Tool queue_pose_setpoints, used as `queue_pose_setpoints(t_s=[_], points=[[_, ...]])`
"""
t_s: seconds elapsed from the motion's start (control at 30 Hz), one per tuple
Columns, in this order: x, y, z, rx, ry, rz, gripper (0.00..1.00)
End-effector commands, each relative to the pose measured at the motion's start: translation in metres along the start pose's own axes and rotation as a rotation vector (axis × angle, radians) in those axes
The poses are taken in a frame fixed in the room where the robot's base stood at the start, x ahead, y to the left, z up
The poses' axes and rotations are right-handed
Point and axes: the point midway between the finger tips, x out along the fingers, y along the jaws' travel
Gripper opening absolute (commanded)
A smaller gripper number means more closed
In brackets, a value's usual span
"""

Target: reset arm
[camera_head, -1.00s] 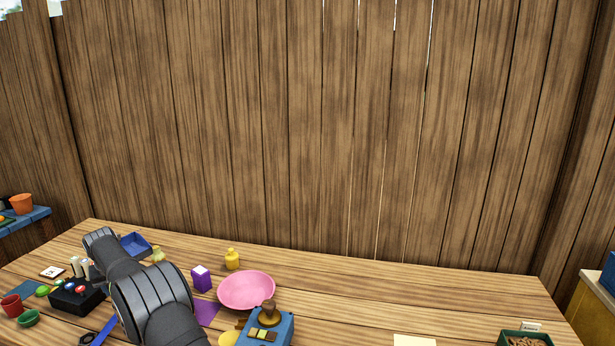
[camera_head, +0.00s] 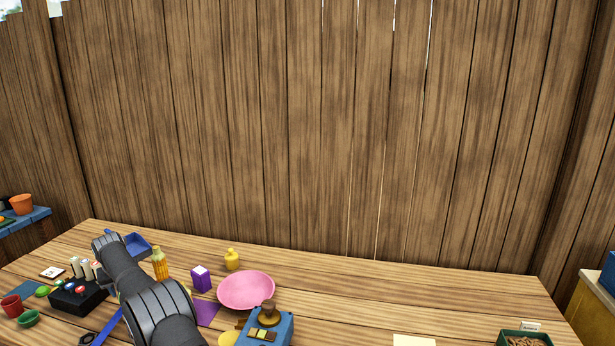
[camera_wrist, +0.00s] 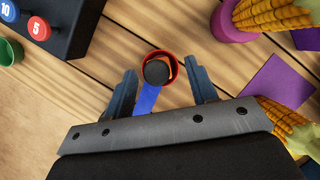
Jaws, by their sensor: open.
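My gripper (camera_wrist: 163,90) is open in the wrist view, its two fingers apart above the wooden table. Below and between the fingers lies a red ring-shaped item (camera_wrist: 174,66) with a dark round knob (camera_wrist: 157,72) over it and a blue strip (camera_wrist: 148,98) running back towards my gripper. I see no contact between the fingers and these. In the head view, my arm (camera_head: 150,295) reaches over the left part of the table, and my gripper is hidden there.
A purple box (camera_head: 200,279), pink plate (camera_head: 246,292) and blue scale (camera_head: 272,328) stand to the right. The table's right middle is mostly clear.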

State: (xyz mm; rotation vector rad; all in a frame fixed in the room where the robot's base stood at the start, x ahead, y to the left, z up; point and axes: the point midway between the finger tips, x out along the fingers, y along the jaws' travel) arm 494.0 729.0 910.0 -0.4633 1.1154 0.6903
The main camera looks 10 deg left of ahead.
Motion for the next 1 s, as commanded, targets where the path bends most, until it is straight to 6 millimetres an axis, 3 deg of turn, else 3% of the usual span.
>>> queue_pose_setpoints(t_s=[0.7, 0.93, 1.0], points=[[-0.075, -0.102, -0.008, 0.006, -0.004, -0.003, 0.52], [-0.119, -0.099, 0.011, 0.007, -0.006, -0.004, 0.52], [-0.120, -0.114, 0.010, 0.026, -0.001, -0.013, 0.52]])
